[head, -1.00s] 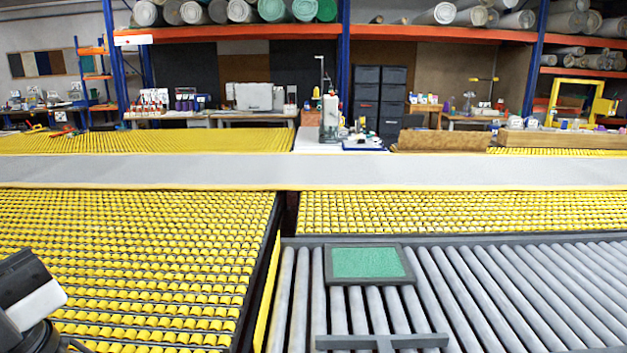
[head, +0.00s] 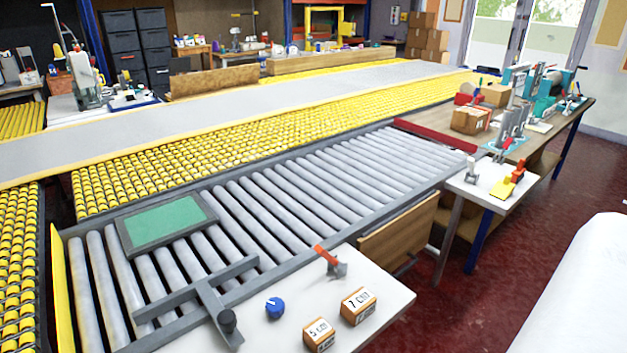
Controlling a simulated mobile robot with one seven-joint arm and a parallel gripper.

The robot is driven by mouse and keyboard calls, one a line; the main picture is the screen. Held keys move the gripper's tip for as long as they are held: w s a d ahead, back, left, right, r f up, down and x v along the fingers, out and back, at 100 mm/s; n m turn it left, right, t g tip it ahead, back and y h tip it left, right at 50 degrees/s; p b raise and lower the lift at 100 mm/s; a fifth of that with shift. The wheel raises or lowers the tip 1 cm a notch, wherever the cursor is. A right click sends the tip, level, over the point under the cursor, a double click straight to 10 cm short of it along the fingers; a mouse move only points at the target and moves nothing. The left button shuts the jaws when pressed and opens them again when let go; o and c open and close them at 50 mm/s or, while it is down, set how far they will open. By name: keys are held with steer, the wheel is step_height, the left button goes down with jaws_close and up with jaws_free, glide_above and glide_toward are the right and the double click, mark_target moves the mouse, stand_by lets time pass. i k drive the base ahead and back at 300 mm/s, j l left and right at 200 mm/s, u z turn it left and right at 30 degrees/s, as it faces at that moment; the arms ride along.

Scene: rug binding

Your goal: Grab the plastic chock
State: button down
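I cannot pick out the plastic chock for certain. A small yellow piece with a red part (head: 512,181) lies on the white side table (head: 480,190) at the right, too small to tell whether it is a chock. Nearer, a white tabletop (head: 385,293) holds a blue round knob-like piece (head: 274,307), a grey clamp with an orange lever (head: 331,261) and two small labelled wooden blocks (head: 358,306). My gripper is not in view.
A grey roller conveyor (head: 330,180) carries a framed green pad (head: 166,222) and a dark T-shaped bar (head: 196,295). Yellow roller beds (head: 200,160) lie behind. A workbench (head: 545,130) with machines and cardboard boxes (head: 470,120) stands right. Red floor (head: 500,265) is open at right.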

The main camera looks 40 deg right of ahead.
mark_target(503, 189)
steer(key=k+z, duration=0.1)
steer(key=z, duration=0.4)
steer(key=i+z, duration=0.1)
steer(key=z, duration=1.65)
steer(key=i+l+u, duration=0.1)
steer(key=i, duration=0.45)
steer(key=i+l+u, duration=0.1)
steer(key=i+l, duration=0.25)
steer(key=i, duration=0.25)
steer(key=i+l+u, duration=0.1)
steer(key=i+l, duration=0.2)
steer(key=i, duration=0.25)
steer(key=i+l+u, duration=0.1)
steer(key=i+l, duration=0.2)
steer(key=i, duration=0.25)
